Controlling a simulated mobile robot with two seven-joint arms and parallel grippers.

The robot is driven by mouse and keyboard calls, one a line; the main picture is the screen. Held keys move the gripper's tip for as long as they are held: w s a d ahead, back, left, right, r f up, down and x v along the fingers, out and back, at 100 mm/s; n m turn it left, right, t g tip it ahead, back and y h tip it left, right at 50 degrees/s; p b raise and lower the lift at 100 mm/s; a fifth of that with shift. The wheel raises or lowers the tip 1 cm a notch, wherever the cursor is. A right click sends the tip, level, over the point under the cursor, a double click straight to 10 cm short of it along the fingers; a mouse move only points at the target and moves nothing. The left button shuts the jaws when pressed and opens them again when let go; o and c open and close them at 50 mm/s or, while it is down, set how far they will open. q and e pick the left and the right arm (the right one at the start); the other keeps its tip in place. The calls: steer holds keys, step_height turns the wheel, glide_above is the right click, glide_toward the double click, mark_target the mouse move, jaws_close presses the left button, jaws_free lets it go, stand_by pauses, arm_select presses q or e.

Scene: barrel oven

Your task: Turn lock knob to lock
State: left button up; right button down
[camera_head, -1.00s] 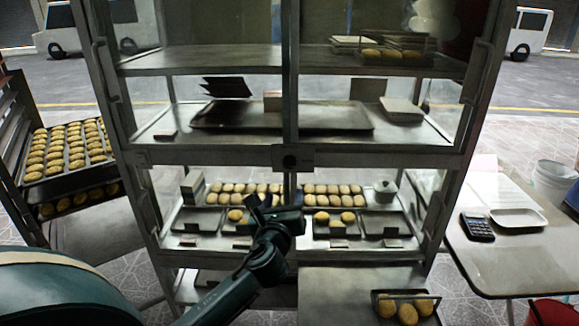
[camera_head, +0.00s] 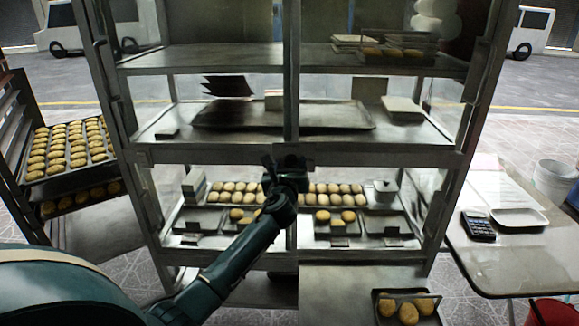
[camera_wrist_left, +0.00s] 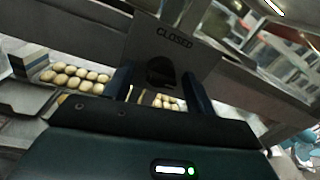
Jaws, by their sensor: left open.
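The lock knob (camera_wrist_left: 160,71) is a dark round knob on a grey plate marked CLOSED, on the middle rail of the cabinet (camera_head: 400,157). In the wrist view it lies between the two fingers of my left gripper (camera_wrist_left: 159,88). The fingers are open, one on each side of it, and I cannot tell whether they touch it. In the head view my left gripper (camera_head: 285,164) is in front of the middle of the rail and hides the knob. My right gripper is not in view.
Inside the cabinet, a lower shelf holds rows of buns (camera_head: 333,189) and small dark trays (camera_head: 385,222). A rack with buns (camera_head: 70,150) stands at the left. A table (camera_head: 520,263) with a calculator (camera_head: 478,226) and a white tray (camera_head: 518,217) stands at the right.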

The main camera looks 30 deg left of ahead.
arm_select(q)
steer(key=c, duration=0.9)
